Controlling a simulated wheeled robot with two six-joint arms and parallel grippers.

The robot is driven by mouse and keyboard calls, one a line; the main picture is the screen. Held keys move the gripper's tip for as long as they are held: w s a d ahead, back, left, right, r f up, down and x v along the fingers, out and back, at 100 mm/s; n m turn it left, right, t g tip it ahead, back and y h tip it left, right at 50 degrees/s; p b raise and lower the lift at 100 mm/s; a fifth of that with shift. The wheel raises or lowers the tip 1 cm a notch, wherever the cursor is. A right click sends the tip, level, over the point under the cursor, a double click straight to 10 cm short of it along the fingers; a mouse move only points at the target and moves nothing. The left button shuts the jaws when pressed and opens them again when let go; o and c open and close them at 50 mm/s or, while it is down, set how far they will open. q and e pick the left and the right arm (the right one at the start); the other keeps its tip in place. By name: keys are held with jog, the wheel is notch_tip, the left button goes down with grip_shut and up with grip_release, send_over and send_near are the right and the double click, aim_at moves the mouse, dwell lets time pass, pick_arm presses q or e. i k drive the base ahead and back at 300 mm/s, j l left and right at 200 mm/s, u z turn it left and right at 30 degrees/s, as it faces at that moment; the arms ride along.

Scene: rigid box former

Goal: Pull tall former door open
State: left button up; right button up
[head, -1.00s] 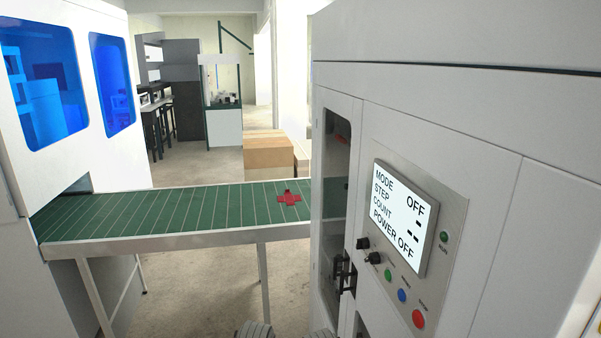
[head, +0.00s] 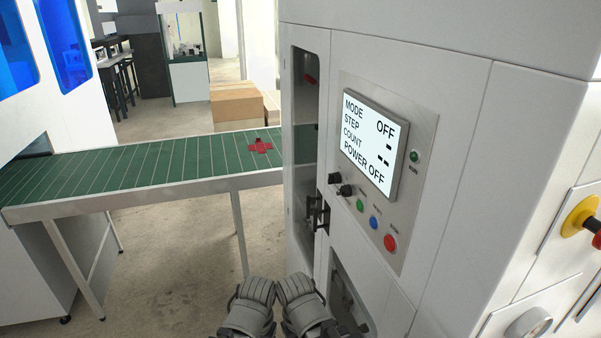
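The tall former door (head: 291,215) is a narrow white-framed door with a dark glass pane, on the left face of the white former. It looks shut. I cannot make out any gripper fingers, so neither gripper is seen, and nothing is seen touching the door.
The control panel (head: 371,140) reads MODE OFF and POWER OFF. A green conveyor (head: 130,172) carrying a red flat cross-shaped piece (head: 260,146) runs to the former from the left. Cardboard boxes (head: 237,106) stand behind it. The floor (head: 180,245) before the conveyor is clear.

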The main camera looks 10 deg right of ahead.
aim_at(314, 39)
jog(key=i+j, duration=0.15)
jog(key=j, duration=0.15)
jog(key=i+j+z, duration=0.15)
jog(key=j, duration=0.2)
jog(key=i+j, duration=0.2)
jog(key=i+j+z, duration=0.15)
jog(key=j, duration=0.3)
